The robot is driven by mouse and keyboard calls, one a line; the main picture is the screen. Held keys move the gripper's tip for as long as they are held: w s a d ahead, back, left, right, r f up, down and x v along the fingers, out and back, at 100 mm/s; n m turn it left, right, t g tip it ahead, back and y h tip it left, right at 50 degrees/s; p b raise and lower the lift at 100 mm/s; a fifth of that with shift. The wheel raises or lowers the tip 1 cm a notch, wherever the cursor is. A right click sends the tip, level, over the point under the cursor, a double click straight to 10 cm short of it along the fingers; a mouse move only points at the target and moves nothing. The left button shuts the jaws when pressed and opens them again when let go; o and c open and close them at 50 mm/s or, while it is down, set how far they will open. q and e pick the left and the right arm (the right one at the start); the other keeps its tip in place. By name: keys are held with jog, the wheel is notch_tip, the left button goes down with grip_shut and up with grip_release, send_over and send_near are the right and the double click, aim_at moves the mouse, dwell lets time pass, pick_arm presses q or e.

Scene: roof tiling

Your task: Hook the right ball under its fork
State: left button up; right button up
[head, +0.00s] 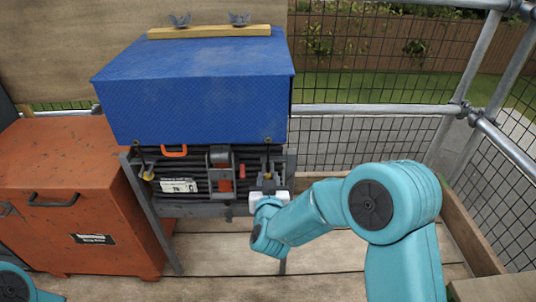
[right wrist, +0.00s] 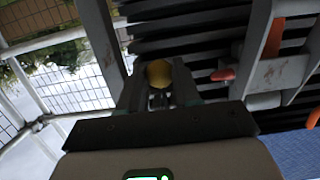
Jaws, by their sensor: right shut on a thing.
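The right ball (right wrist: 158,73) is yellow and sits between the fingertips of my right gripper (right wrist: 158,88) in the right wrist view. In the head view the right gripper (head: 268,186) is at the right front of the tile rack, below the blue cover (head: 195,105), and shut on the ball. A dark cord hangs from the cover's front right edge towards it. The left ball (head: 148,173), also yellow, is at the rack's left side. I cannot clearly make out the right fork; the gripper and rack parts crowd that spot. My left gripper is out of view.
Black tiles (head: 200,183) are stacked in the grey rack, with an orange handle (head: 174,151) at the front. An orange chest (head: 75,200) stands at the left. Scaffold rails (head: 370,109) and mesh close off the right. Bare planks (head: 215,255) lie in front.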

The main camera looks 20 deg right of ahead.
jog(key=shift+r, duration=0.45)
jog(key=shift+w+r, duration=0.1)
jog(key=shift+r, duration=0.2)
jog(key=o, duration=1.4)
jog(key=shift+f, duration=0.1)
